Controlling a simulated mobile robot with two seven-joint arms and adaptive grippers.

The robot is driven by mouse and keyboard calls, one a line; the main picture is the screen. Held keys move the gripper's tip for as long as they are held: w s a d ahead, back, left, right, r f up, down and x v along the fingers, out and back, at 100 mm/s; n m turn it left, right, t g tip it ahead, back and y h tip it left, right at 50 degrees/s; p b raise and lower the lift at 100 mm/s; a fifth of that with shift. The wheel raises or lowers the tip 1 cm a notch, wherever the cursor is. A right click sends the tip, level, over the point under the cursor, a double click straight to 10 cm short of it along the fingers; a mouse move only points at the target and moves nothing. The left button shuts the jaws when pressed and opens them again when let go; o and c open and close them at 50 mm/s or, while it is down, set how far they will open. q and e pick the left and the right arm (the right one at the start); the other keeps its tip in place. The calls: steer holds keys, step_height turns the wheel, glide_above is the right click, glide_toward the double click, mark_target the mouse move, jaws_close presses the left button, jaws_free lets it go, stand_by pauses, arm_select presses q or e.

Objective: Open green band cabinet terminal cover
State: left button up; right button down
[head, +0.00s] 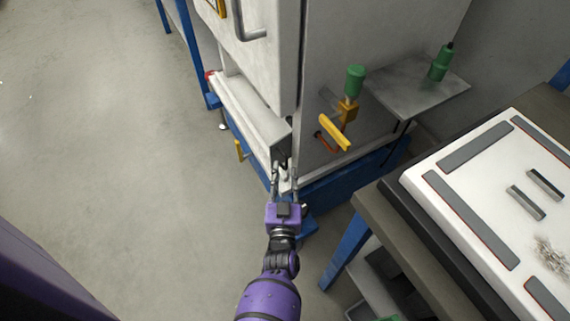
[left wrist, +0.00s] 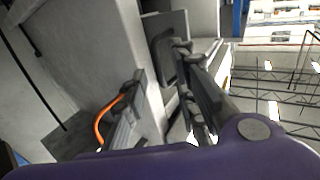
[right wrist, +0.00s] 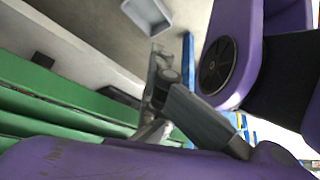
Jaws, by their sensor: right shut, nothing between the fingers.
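A grey cabinet (head: 345,60) stands in the head view. A long light-grey cover (head: 252,108) runs along the foot of its front, below the door. No green band shows on this cabinet. My left gripper (head: 284,168) is open and empty at the cover's right end, by the cabinet's lower corner. In the left wrist view my left gripper (left wrist: 160,68) has its fingers spread, with a grey panel with a dark handle-like part (left wrist: 165,58) close beyond them; contact cannot be told. My right gripper (right wrist: 155,65) is shut and empty, beside green beams (right wrist: 60,95) in the right wrist view.
Yellow levers (head: 334,132) and a green-capped valve (head: 354,82) stick out from the cabinet's side. A grey shelf (head: 405,95) holds a green bottle-like object (head: 441,62). A bench with a white panel (head: 480,200) stands at right. The floor (head: 100,150) at left is clear.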

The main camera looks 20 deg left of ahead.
arm_select(q)
steer(key=v, duration=0.7)
steer(key=shift+a, duration=0.3)
steer(key=shift+s, duration=0.1)
